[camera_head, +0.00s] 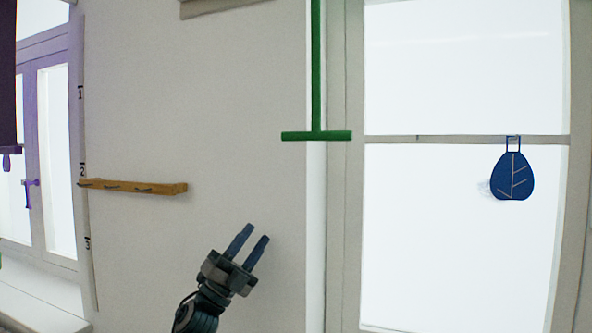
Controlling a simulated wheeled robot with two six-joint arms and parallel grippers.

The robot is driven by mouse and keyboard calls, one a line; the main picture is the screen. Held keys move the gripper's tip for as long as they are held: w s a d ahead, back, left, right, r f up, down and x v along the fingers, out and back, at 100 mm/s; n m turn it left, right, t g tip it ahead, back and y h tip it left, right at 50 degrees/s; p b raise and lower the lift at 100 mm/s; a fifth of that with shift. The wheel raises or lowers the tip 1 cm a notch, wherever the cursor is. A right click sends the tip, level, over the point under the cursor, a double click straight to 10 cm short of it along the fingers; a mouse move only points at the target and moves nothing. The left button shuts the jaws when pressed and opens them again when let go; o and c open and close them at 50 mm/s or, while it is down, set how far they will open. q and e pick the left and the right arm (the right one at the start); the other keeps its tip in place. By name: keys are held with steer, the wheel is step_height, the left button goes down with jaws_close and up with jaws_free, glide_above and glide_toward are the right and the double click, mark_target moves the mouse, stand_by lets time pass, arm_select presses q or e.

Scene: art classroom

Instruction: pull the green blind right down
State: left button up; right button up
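A green upright strip (316,65) comes down from the top edge and ends in a green crossbar (316,135), like an upside-down T. It hangs in front of the left side of the window frame. What the strip joins at the top is out of view, and I see no wider green cloth. My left gripper (257,233) is below and to the left of the crossbar in the picture. Its two fingers are apart, pointing up and right, with nothing between them. It does not touch the crossbar. My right gripper is not in view.
A wooden peg rail (133,186) is on the wall at left. A blue leaf-marked tag (512,176) hangs at the right window (450,230). A dark purple blind (8,80) hangs at the far left edge. The wall between gripper and crossbar looks clear.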

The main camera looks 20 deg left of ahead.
arm_select(q)
steer(key=s+d+r+m+g+h, duration=0.2)
steer(key=s+r+m+g+h, duration=0.2)
steer(key=r+m+g+h, duration=0.75)
steer(key=m+g+y, duration=0.7)
steer(key=m+g, duration=0.2)
steer(key=m, duration=0.4)
glide_toward(295, 137)
steer(key=shift+n, duration=0.35)
steer(key=p+x, duration=0.1)
steer(key=x, duration=0.2)
steer(key=p+x, duration=0.2)
steer(key=x, duration=0.1)
steer(key=p+x, duration=0.2)
steer(key=x, duration=0.1)
steer(key=shift+w+d+r, duration=0.2)
steer(key=shift+w+d, duration=0.1)
steer(key=shift+w, duration=0.15)
jaws_close()
